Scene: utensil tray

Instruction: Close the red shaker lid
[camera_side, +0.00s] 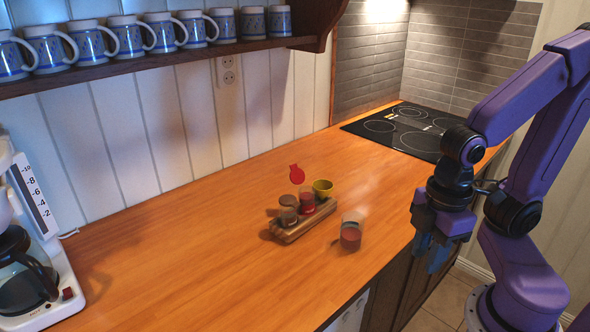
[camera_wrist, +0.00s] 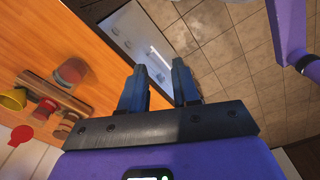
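The red shaker (camera_side: 307,200) stands in a small wooden holder (camera_side: 304,227) on the counter. Its round red lid (camera_side: 296,174) is flipped open and stands up at the back. In the wrist view the shaker (camera_wrist: 45,108) and its lid (camera_wrist: 20,134) show at the left edge. My gripper (camera_side: 436,252) hangs to the right of the holder, past the counter's front edge, well apart from the shaker. Its two dark blue fingers are spread with nothing between them, as the wrist view shows (camera_wrist: 160,88).
A yellow cup (camera_side: 323,186) and brown-topped shakers (camera_side: 288,216) share the holder. A glass with reddish contents (camera_side: 351,235) stands in front, toward my gripper. A coffee maker (camera_side: 35,260) is at left, a black cooktop (camera_side: 405,129) at back right. A mug shelf (camera_side: 165,63) hangs above.

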